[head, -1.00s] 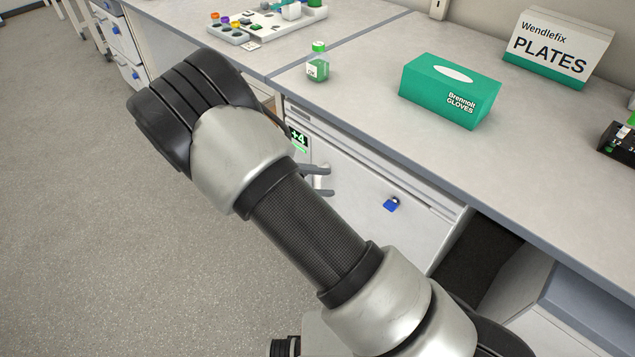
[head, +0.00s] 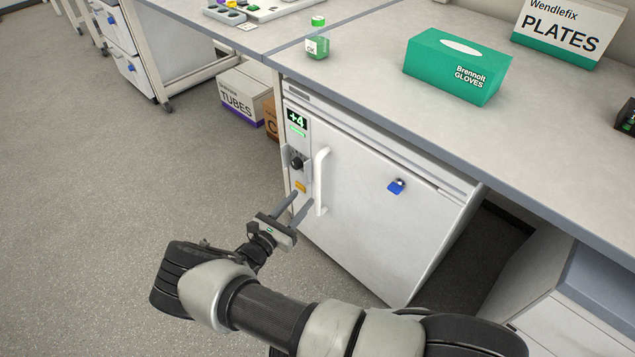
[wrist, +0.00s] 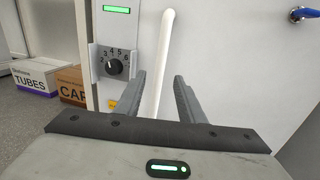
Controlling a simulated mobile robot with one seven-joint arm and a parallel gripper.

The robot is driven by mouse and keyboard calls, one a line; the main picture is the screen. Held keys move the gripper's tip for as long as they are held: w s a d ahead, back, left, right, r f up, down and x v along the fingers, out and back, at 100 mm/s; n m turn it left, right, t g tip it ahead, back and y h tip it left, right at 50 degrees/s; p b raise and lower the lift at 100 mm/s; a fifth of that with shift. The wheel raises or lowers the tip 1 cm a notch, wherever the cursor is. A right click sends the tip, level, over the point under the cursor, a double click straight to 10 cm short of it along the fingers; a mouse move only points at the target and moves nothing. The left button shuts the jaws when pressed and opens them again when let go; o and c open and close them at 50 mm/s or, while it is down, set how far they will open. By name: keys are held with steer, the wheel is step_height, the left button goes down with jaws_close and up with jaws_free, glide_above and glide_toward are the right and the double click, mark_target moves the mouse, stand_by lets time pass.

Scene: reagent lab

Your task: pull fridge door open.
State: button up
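The white fridge (head: 375,215) stands under the bench, and its door looks closed. Its white upright bar handle (head: 320,180) is near the door's left edge. My gripper (head: 304,199) is open in front of the handle's lower part, fingers pointing toward the door. In the wrist view the handle (wrist: 162,60) rises between the two open fingers (wrist: 159,78). The handle's lower end is hidden there behind my gripper's body. I cannot tell whether either finger touches it.
The fridge's control strip has a +4 display (head: 297,119) and a black knob (head: 297,162). A blue lock (head: 396,186) is on the door. The grey floor (head: 110,190) in front is clear. The bench edge overhangs above.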

mark_target(316, 183)
steer(key=b+x, duration=0.1)
steer(key=x, duration=0.9)
steer(key=shift+w+d, duration=0.1)
steer(key=shift+d, duration=0.05)
jaws_close()
